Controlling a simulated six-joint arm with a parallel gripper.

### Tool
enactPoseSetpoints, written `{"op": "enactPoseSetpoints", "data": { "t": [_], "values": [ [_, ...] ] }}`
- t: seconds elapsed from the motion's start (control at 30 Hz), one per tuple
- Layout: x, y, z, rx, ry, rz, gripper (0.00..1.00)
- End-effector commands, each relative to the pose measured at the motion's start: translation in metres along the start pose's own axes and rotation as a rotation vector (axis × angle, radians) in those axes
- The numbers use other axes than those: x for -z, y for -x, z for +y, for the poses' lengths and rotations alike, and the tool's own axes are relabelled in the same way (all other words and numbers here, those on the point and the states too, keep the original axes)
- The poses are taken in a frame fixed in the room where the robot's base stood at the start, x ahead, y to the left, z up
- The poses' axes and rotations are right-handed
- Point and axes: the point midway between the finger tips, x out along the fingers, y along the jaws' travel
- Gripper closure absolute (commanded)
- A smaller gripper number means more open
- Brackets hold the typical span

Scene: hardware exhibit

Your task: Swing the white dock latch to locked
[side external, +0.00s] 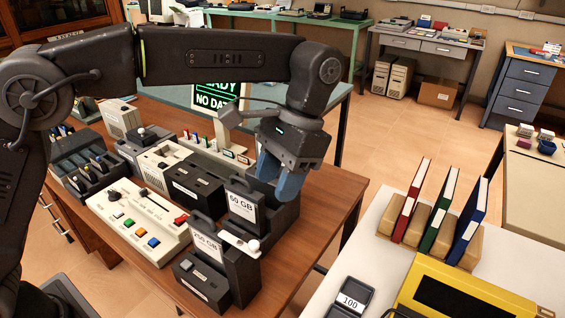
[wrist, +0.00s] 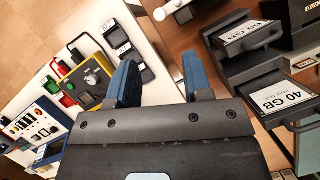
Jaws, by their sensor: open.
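In the side view, the white latch (side external: 238,242) with a round knob lies across the top of the dark dock (side external: 242,275) that holds a "250 GB" cartridge (side external: 205,249). Its knob end points right, toward the white table. In the wrist view the latch (wrist: 169,9) is at the top edge, partly cut off. My gripper (side external: 280,177) is open, above and behind the latch, apart from it, over the right side of the neighbouring dock.
A second labelled cartridge (side external: 243,206) stands in the neighbouring dock. A white control panel (side external: 140,222) with coloured buttons lies to the left. The white table (side external: 375,250) with binders (side external: 440,212) and a yellow device (side external: 465,295) stands to the right, across a gap.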

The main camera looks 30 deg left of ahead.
Motion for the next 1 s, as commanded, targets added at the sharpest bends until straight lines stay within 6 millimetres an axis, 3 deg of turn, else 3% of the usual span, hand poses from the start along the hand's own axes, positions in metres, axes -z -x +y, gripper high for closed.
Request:
{"op": "enactPoseSetpoints", "data": {
  "t": [0.27, 0.77, 0.87, 1.0],
  "values": [
    [0.001, 0.022, 0.000, 0.000, 0.001, 0.000, 0.54],
    [0.000, 0.024, 0.000, 0.000, 0.001, -0.001, 0.54],
    [-0.005, 0.027, -0.005, -0.005, 0.009, 0.018, 0.54],
    [-0.027, 0.035, -0.027, -0.024, 0.043, 0.098, 0.54]
  ]
}}
